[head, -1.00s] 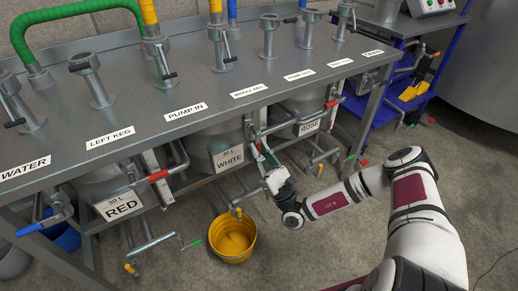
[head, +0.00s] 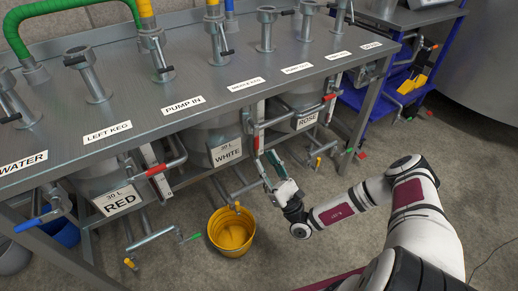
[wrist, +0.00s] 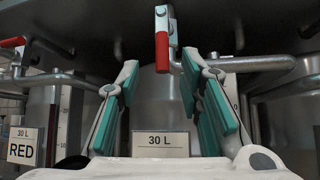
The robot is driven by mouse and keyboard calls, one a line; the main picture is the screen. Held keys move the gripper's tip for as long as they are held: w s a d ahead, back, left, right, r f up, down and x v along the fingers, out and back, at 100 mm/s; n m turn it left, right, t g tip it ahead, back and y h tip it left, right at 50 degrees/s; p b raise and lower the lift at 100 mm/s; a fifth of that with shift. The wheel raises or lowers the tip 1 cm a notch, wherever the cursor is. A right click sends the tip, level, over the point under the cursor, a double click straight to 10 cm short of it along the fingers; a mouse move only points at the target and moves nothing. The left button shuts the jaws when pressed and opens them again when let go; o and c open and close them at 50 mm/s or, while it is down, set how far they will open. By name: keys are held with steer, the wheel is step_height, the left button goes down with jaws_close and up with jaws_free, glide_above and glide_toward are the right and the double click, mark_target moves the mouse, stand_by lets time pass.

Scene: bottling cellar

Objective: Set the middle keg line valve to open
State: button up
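The middle keg, labelled 30 L WHITE (head: 227,151), stands under the counter between the RED and ROSE kegs. Its line valve has a red handle (wrist: 162,51) hanging down from a metal pivot in the wrist view. The handle also shows in the head view (head: 257,143). My gripper (wrist: 160,66) is open, its teal-padded fingers spread to the left and right of the handle's lower end, without visible contact. In the head view my gripper (head: 270,163) is in front of the middle keg, below the counter edge.
The left keg's red handle (head: 157,171) and the right keg's red handle (head: 330,98) are on either side. A pipe (wrist: 250,63) runs right of the fingers. A yellow bucket (head: 231,232) stands on the floor below. The counter (head: 215,85) overhangs the valves.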

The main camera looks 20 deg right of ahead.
steer(key=shift+v, duration=2.75)
steer(key=shift+a+r, duration=0.1)
steer(key=s+a+r+n+g+y, duration=0.15)
steer(key=s+r+n+g, duration=0.25)
steer(key=r+n+g, duration=0.45)
steer(key=s+a+r+n+g, duration=0.35)
steer(key=r+n+g, duration=0.25)
steer(key=n+g, duration=0.45)
steer(key=s+a+r+n+g, duration=0.2)
steer(key=s+r+n+g, duration=0.45)
steer(key=g, duration=0.55)
steer(key=s+d+r+n+t+h, duration=0.2)
steer(key=s+d+r+t+h, duration=0.25)
steer(key=s+h, duration=0.35)
steer(key=s+d+r+n+t+h, duration=0.3)
steer(key=s+r+h, duration=0.3)
steer(key=s, duration=0.4)
step_height(320, 180, up, 32)
steer(key=t+p, duration=0.4)
steer(key=p, duration=2.5)
steer(key=shift+d+f, duration=0.2)
steer(key=shift+d, duration=0.25)
